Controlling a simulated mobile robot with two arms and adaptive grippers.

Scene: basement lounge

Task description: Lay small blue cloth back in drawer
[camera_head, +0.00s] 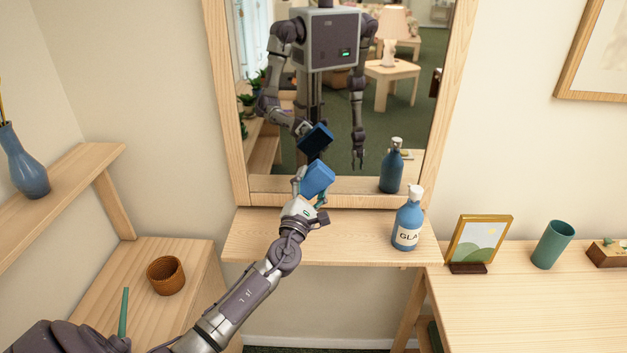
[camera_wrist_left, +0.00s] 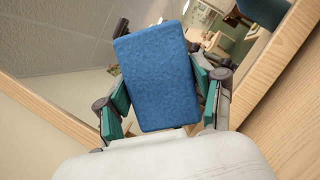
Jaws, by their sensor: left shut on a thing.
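The small blue cloth (camera_head: 318,178) looks like a blue folded block. My left gripper (camera_head: 312,192) is shut on it and holds it up in front of the mirror, above the narrow shelf. In the left wrist view the cloth (camera_wrist_left: 157,75) sits between the teal finger pads of the left gripper (camera_wrist_left: 163,95), slightly tilted. My right gripper shows only as part of the mirror reflection. I see no open drawer in either view.
A blue pump bottle (camera_head: 408,222) stands on the right of the shelf (camera_head: 300,245). The mirror (camera_head: 340,130) is behind. A woven cup (camera_head: 166,275) sits on the left cabinet. A picture frame (camera_head: 478,241) and a green cup (camera_head: 552,245) stand on the right table.

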